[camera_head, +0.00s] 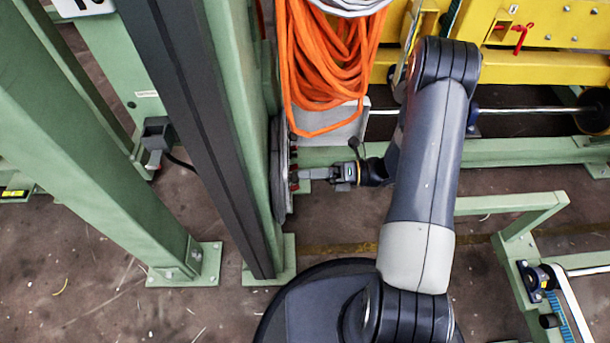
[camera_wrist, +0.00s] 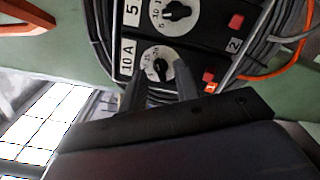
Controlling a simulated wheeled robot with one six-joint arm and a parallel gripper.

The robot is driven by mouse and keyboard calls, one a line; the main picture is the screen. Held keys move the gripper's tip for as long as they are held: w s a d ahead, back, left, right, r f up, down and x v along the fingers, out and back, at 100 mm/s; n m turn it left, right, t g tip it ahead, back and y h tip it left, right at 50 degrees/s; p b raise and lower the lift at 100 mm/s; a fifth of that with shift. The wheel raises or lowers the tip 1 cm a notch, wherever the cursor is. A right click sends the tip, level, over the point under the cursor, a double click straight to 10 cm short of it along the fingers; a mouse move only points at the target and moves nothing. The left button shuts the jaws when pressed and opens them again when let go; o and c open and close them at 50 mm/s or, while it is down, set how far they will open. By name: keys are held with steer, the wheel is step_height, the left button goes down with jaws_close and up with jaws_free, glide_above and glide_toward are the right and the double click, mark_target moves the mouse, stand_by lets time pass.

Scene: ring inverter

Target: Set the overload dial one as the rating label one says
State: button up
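In the wrist view, overload dial one (camera_wrist: 161,52) is the lower white dial, with a scale around a dark knob (camera_wrist: 157,68). The knob's exact pointing is hard to read. Rating label one (camera_wrist: 127,57) beside it reads 10 A. A tag reading 1 (camera_wrist: 210,87) is at the right end of the same row. My gripper (camera_wrist: 160,82) has its two dark fingers apart, reaching toward the lower part of dial one. I cannot tell whether they touch the knob. In the head view, my gripper (camera_head: 297,176) is at the panel on the green post, which is seen edge-on.
Above is a second dial (camera_wrist: 176,12) with a label reading 5 (camera_wrist: 131,12) and a tag reading 2 (camera_wrist: 234,45). Red buttons (camera_wrist: 236,21) sit to the right. Coiled cables surround the panel. Orange hose (camera_head: 325,60) hangs above my gripper; green posts (camera_head: 90,150) stand left.

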steer(key=shift+a, duration=0.55)
steer(key=shift+c, duration=0.5)
jaws_close()
